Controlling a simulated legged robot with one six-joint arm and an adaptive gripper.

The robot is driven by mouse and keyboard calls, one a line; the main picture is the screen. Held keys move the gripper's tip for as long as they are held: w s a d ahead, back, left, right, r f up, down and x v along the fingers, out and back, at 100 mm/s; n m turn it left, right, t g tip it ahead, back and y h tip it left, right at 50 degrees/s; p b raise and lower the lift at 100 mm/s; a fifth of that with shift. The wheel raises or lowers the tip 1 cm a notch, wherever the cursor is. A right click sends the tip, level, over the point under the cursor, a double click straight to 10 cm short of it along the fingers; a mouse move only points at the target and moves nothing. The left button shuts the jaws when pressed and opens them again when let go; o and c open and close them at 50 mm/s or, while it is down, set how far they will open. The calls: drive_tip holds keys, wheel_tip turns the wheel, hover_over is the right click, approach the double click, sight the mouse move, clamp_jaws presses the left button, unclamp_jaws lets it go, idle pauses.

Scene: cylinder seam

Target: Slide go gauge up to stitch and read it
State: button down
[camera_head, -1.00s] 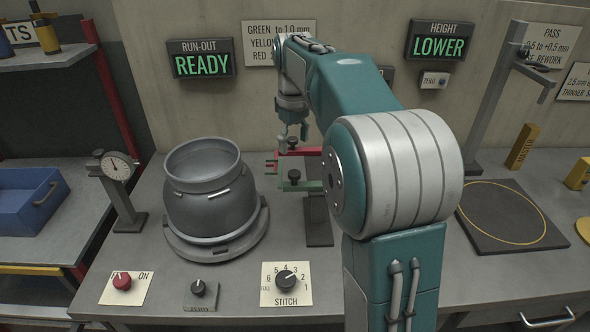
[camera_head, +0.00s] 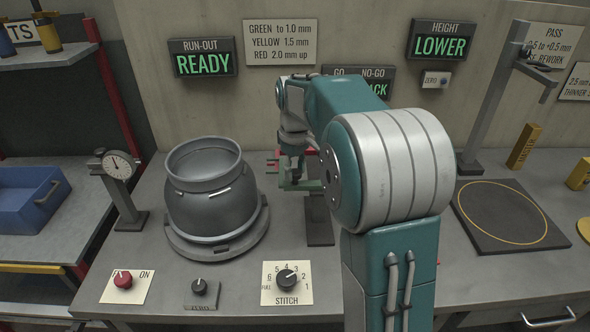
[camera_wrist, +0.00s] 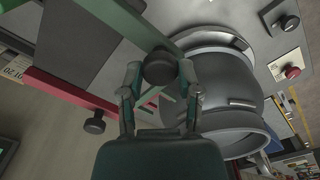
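The green go gauge (camera_head: 300,186) sits on a dark stand beside the grey cylinder (camera_head: 208,195), below the red gauge arm (camera_head: 308,152). In the wrist view the green bar (camera_wrist: 128,20) carries a dark round knob (camera_wrist: 160,67), and its far end is near the cylinder (camera_wrist: 225,85). My gripper (camera_wrist: 160,70) has one finger on each side of this knob. The fingers look slightly apart from it. In the head view my gripper (camera_head: 293,172) is at the green arm, partly blurred into the stand. The contact between gauge tip and stitch is hidden.
The red bar (camera_wrist: 60,90) with its own knob (camera_wrist: 95,122) lies close to my gripper. The stitch dial (camera_head: 287,277), a small knob (camera_head: 199,287) and a red knob (camera_head: 122,281) are at the front. A dial indicator (camera_head: 118,165) stands left of the cylinder.

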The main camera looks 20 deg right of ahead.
drive_tip(key=shift+w+a+f, duration=0.1)
drive_tip(key=shift+w+a, duration=0.2)
drive_tip(key=shift+a, duration=0.5)
drive_tip(key=shift+w+a, duration=0.35)
drive_tip(key=shift+a, duration=0.5)
drive_tip(key=shift+w+a+f, duration=0.1)
drive_tip(key=shift+w+a, duration=0.2)
drive_tip(key=shift+a, duration=0.5)
drive_tip(key=shift+c, duration=1.5)
unclamp_jaws()
drive_tip(key=shift+d, duration=0.15)
drive_tip(key=shift+r, duration=0.1)
wheel_tip(320, 180, up, 12)
